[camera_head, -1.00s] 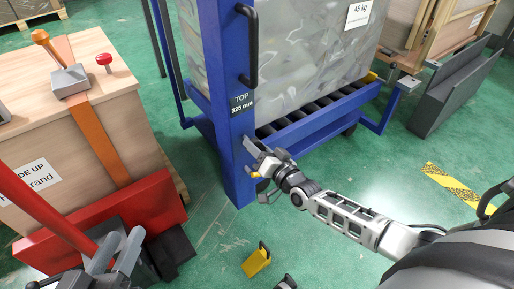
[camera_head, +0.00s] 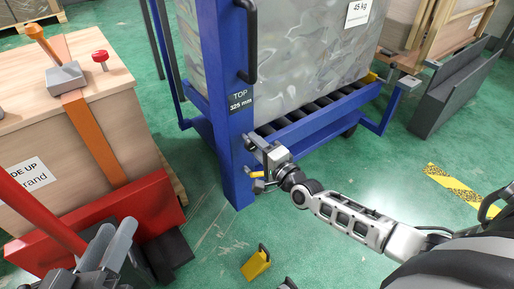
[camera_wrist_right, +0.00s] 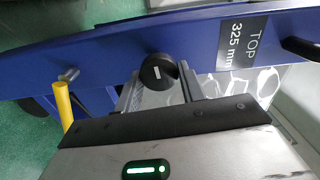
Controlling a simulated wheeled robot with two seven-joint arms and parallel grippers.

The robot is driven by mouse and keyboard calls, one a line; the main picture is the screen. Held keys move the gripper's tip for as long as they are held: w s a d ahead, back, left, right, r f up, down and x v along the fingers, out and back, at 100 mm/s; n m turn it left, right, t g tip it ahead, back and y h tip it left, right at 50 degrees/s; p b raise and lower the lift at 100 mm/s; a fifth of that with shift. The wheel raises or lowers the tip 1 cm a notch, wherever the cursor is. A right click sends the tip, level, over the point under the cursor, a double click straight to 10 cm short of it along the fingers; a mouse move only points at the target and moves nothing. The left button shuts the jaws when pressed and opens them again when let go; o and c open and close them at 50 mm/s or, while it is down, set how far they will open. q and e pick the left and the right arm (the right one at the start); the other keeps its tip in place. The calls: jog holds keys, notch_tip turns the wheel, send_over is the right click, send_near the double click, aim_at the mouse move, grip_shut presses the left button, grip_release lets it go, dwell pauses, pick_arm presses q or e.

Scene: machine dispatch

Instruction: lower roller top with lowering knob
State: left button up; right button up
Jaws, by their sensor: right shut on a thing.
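The blue roller top stand has a front post (camera_head: 237,165) with a label (camera_head: 240,101) reading "TOP 325 mm". The label also shows in the right wrist view (camera_wrist_right: 238,45). A round black knob (camera_wrist_right: 158,71) with a white mark sits on the post below the label. My right gripper (camera_head: 268,151) is at the post, shut on the knob, its grey fingers reaching to it in the wrist view. The exact contact is partly hidden. A yellow-handled lever (camera_wrist_right: 62,104) is beside it. My left gripper (camera_head: 110,243) is low at the left, fingers apart, empty.
A large grey patterned block (camera_head: 290,50) marked 45 kg stands on the black rollers (camera_head: 310,108). A wooden crate (camera_head: 60,130) with an orange strap and red forks (camera_head: 110,215) are at the left. A yellow wedge (camera_head: 256,264) lies on the green floor.

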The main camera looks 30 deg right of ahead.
jog(key=shift+m, duration=0.4)
pick_arm(q)
jog(key=shift+w+r, duration=0.15)
jog(key=shift+r, duration=0.1)
pick_arm(e)
jog(key=o, duration=0.9)
jog(key=shift+o, duration=0.2)
jog(key=shift+s, duration=0.15)
pick_arm(q)
jog(key=f+p, duration=0.1)
jog(key=p, duration=0.1)
jog(key=a+f+m+g+y+p, duration=0.1)
jog(key=p, duration=0.1)
jog(key=shift+s+f, duration=0.15)
jog(key=shift+s, duration=0.05)
pick_arm(e)
jog(key=s+d, duration=0.2)
jog(key=s, duration=1.3)
jog(key=shift+s, duration=0.3)
